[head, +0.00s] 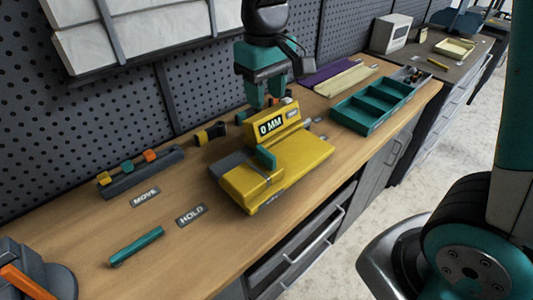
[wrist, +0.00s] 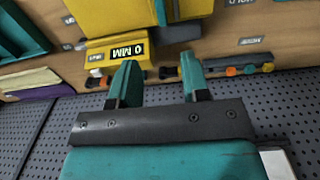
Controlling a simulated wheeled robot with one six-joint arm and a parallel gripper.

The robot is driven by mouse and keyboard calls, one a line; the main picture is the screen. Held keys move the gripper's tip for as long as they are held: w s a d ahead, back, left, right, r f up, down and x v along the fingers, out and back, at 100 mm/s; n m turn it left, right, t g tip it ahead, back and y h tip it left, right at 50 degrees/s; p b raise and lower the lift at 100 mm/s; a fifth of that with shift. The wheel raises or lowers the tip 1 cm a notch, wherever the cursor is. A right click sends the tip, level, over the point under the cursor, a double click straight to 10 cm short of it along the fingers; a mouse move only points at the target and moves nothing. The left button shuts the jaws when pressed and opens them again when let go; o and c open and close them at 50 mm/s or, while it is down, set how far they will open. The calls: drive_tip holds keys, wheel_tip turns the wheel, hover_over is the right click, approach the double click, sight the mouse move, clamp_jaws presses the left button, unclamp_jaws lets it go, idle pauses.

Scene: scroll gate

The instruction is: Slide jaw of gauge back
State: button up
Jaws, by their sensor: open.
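The yellow gauge (head: 300,158) sits on the wooden bench in the head view, with a raised display reading "0 MM". A yellow block with a teal upright tab, which looks like the jaw (head: 250,184), is at its front left end. In the wrist view the gauge body (wrist: 115,18) and its display (wrist: 117,53) show at the top, upside down. My gripper (head: 266,98) is above and behind the display, pointing down. Its two teal fingers (wrist: 158,75) are apart with nothing between them. They are clear of the jaw.
A teal compartment tray (head: 372,105) stands right of the gauge. "MOVE" (head: 145,197) and "HOLD" (head: 191,214) labels, a teal rod (head: 136,246) and a dark rack with coloured knobs (head: 140,172) lie to the left. A pegboard wall (head: 200,60) rises behind the bench.

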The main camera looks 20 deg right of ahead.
sight(266, 151)
wheel_tip(266, 151, down, 16)
drive_tip(key=shift+r+p, duration=0.25)
drive_tip(key=shift+p, duration=0.35)
drive_tip(key=shift+c, duration=0.4)
clamp_jaws()
